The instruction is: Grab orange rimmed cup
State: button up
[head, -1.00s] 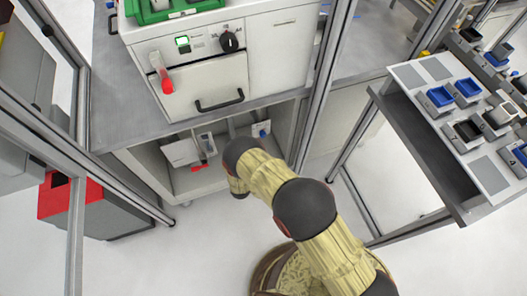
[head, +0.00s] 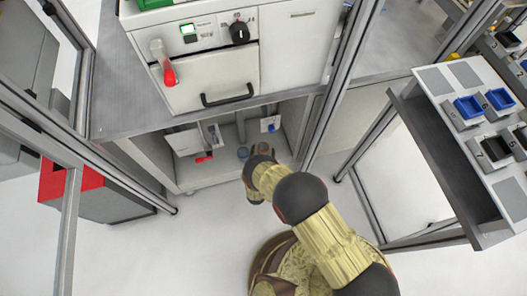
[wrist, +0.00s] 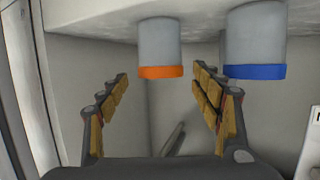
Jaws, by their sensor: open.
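The orange rimmed cup (wrist: 160,48) is a grey cylinder in the upper middle of the wrist view. Its orange band faces down in the picture, and its other end meets a pale surface at the top. My gripper (wrist: 161,76) is open, with one finger on each side of the gap below the cup. The cup lines up with that gap and looks just beyond the fingertips, not clasped. In the head view my arm reaches to the open lower compartment (head: 225,176). The orange band cannot be made out there.
A larger cup with a blue rim (wrist: 256,42) stands close to the right, near the right finger. Metal frame posts (head: 334,85) and the cabinet sides bound the space. A tray table (head: 475,140) stands right.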

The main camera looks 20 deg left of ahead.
aim_at(264, 144)
jog(key=b+x, duration=0.1)
jog(key=x, duration=0.2)
jog(key=shift+w+a+f, duration=0.1)
jog(key=shift+w+f, duration=0.05)
jog(key=shift+f, duration=0.05)
jog(key=c, duration=0.3)
jog(key=c, duration=0.9)
